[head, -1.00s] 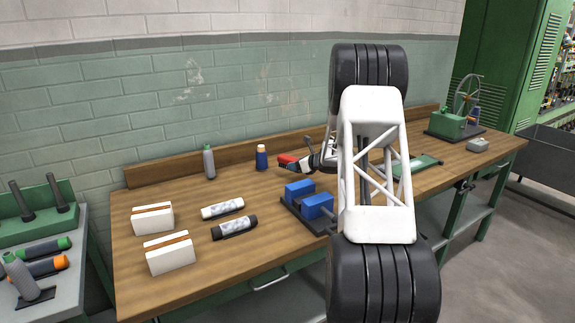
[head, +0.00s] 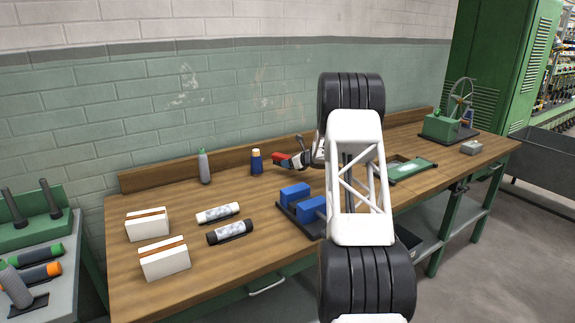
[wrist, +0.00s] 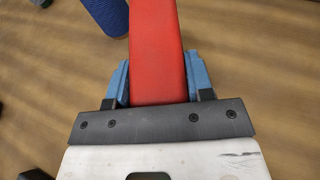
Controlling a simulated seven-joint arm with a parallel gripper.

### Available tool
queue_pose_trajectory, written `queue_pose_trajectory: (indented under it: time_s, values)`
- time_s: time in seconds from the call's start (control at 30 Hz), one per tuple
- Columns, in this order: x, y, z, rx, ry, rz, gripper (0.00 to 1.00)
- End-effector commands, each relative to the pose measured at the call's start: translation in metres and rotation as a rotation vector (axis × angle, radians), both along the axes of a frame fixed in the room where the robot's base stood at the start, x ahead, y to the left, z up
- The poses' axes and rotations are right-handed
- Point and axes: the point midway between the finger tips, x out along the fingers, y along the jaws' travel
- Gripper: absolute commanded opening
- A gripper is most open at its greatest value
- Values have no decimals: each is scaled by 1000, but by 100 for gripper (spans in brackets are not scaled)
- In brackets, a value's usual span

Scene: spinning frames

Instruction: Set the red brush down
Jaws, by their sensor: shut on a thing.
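The red brush (wrist: 156,50) is between the blue-padded fingers of my gripper (wrist: 157,82) in the wrist view, and the fingers are shut on it. In the head view the red brush (head: 281,159) shows as a small red piece at the tip of my gripper (head: 296,160), near the back of the wooden bench (head: 180,265). The wood shows below the brush in the wrist view. I cannot tell whether the brush touches the bench. Its far end is cut off by the wrist view's top edge.
A blue bottle (head: 256,163) stands just left of the brush; a blue shape (wrist: 108,15) is close by in the wrist view. A grey bottle (head: 204,167) stands farther left. Blue blocks (head: 295,195) sit in front. Bare wood lies between the bottles and the white roll (head: 218,213).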

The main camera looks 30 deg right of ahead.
Motion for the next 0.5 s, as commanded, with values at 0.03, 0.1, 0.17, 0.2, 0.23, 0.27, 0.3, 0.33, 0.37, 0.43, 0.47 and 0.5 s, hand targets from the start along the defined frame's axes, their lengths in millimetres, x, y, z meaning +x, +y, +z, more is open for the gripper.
queue_pose_trajectory:
  time_s: [0.03,0.1,0.17,0.2,0.23,0.27,0.3,0.33,0.37,0.43,0.47,0.5]
  values:
    - [5,-2,-1,0,0,0,23]
    - [12,-6,-1,0,0,0,23]
    - [18,-9,-3,0,0,0,23]
    - [21,-10,-3,0,0,0,23]
    - [24,-12,-3,0,-1,0,23]
    - [27,-13,-3,0,-1,0,23]
    - [31,-15,-3,0,-1,0,23]
    - [33,-16,-4,0,0,0,23]
    - [36,-18,-4,-1,0,0,23]
    - [43,-21,-5,0,0,0,23]
    - [45,-22,-5,0,0,0,23]
    - [49,-24,-5,0,-1,0,23]
